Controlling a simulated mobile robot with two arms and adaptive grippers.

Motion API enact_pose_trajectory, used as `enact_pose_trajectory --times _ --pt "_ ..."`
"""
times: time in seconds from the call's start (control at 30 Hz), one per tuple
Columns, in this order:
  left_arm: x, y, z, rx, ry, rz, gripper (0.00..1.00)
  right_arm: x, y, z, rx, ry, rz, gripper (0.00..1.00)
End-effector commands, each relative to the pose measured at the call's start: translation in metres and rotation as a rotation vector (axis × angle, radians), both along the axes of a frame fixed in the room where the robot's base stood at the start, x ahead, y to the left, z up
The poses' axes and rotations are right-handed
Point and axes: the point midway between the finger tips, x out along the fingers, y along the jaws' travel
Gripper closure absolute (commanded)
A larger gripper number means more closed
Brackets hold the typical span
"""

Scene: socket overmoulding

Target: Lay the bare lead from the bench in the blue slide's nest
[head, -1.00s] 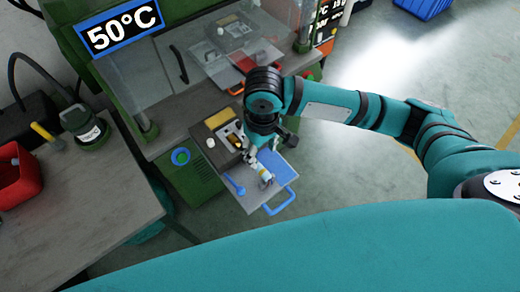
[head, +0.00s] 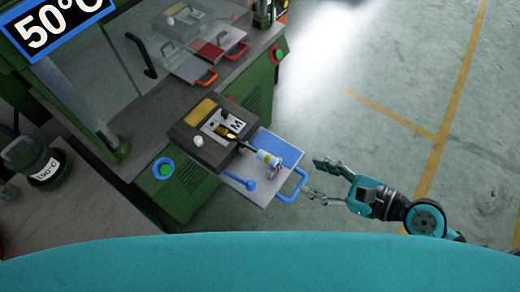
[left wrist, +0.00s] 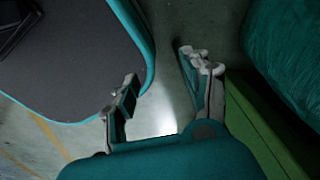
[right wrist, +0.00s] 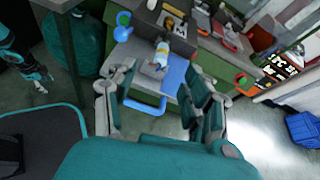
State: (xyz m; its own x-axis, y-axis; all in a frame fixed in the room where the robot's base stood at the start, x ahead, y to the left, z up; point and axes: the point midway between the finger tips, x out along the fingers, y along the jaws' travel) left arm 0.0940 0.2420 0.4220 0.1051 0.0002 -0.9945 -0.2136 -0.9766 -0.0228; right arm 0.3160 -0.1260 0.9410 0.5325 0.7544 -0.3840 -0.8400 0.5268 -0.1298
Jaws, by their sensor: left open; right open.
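The bare lead (head: 265,156), with a white and blue body and a brass-coloured end (head: 228,134), lies along the blue slide (head: 236,183). Its brass end reaches into the nest area of the dark block; exact seating is too small to tell. The lead also shows in the right wrist view (right wrist: 162,52). My right gripper (head: 315,180) is open and empty, apart from the lead, just right of the slide's blue handle (head: 291,190). In the right wrist view its open fingers (right wrist: 160,78) frame the handle. My left gripper (left wrist: 158,78) is open and empty in the left wrist view, above the floor.
A second slide with a red plate (head: 212,50) and orange handle stands farther back on the green machine. A bench (head: 90,195) with a 130°C canister (head: 35,160) is at left. The floor (head: 380,90) right of the machine is clear.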

Motion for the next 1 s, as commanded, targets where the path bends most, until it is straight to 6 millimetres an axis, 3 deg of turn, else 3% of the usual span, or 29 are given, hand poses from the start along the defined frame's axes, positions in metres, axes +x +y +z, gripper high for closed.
enact_pose_trajectory --times 0.17,0.4,0.6,1.0 --pt "-0.008 -0.004 0.002 -0.004 0.010 0.002 0.52 0.009 0.004 -0.004 0.021 0.015 -0.038 0.49" --pt "-0.015 -0.014 0.011 -0.016 0.021 0.002 0.52 0.037 0.043 -0.022 0.020 0.014 -0.035 0.49" --pt "-0.014 -0.010 0.015 -0.012 0.020 0.001 0.52 0.058 0.072 -0.038 0.019 0.016 -0.033 0.49" --pt "-0.007 -0.006 0.021 -0.007 0.011 0.000 0.52 0.080 0.101 -0.053 0.017 0.016 -0.032 0.49"
